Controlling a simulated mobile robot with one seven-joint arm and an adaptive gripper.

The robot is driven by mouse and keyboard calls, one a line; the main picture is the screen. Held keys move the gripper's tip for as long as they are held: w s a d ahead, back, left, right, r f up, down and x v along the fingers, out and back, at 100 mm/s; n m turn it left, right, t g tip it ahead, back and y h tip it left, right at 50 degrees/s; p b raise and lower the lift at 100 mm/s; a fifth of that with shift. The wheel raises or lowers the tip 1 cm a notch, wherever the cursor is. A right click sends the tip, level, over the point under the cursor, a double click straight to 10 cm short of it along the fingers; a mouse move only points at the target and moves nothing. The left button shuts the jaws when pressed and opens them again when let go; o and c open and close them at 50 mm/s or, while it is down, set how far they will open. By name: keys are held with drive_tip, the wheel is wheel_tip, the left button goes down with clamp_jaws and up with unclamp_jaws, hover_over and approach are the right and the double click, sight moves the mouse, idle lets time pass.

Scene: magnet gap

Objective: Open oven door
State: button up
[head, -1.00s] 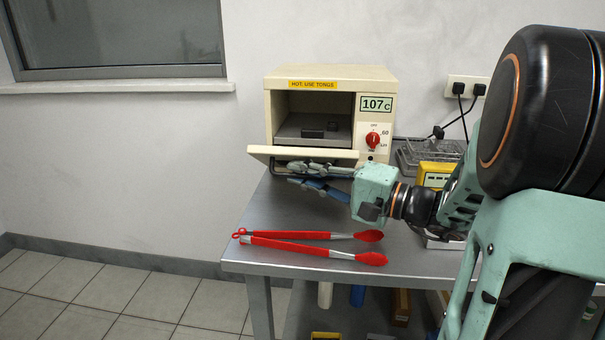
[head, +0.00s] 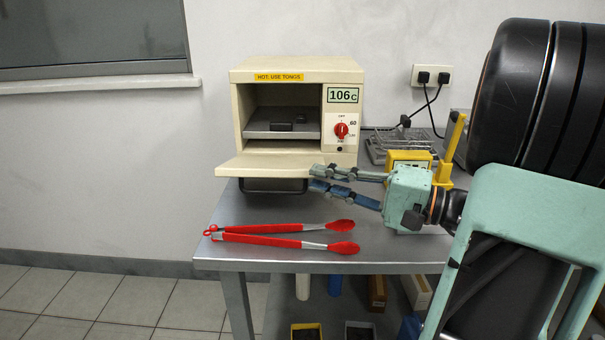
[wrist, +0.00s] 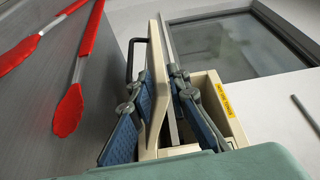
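The cream oven (head: 345,115) stands at the back of the metal table, with a yellow "HOT: USE TONGS" label and a display reading 106. Its door (head: 262,166) is swung down and sticks out toward me, close to level. The black bar handle (head: 275,186) hangs under the door. The cavity (head: 285,98) is open to view, with small dark items on its shelf. My gripper (head: 314,178) is at the door's right end, fingers spread and pointing left. In the wrist view the door (wrist: 157,85) stands between the two fingers (wrist: 158,92); contact cannot be told.
Red-tipped tongs (head: 285,236) lie on the table (head: 225,250) in front of the oven. A wire rack (head: 385,145) and a yellow device (head: 408,160) are right of the oven, near my arm. Cables run to a wall socket (head: 432,78). Floor at left is clear.

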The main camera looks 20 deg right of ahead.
drive_tip(key=shift+s+d, duration=0.35)
drive_tip(key=shift+d, duration=0.05)
drive_tip(key=shift+w+d+f+b+v, duration=0.1)
drive_tip(key=shift+f+b+v, duration=0.45)
drive_tip(key=shift+v, duration=1.45)
drive_tip(key=shift+w+d+f+b+v, duration=0.1)
drive_tip(key=shift+f+b+v, duration=0.4)
drive_tip(key=shift+v, duration=1.5)
drive_tip(key=shift+w+d+f+b+v, duration=0.1)
drive_tip(key=shift+f+b+v, duration=0.4)
drive_tip(key=shift+v, duration=1.55)
drive_tip(key=shift+a+r, duration=0.1)
drive_tip(key=shift+r, duration=0.1)
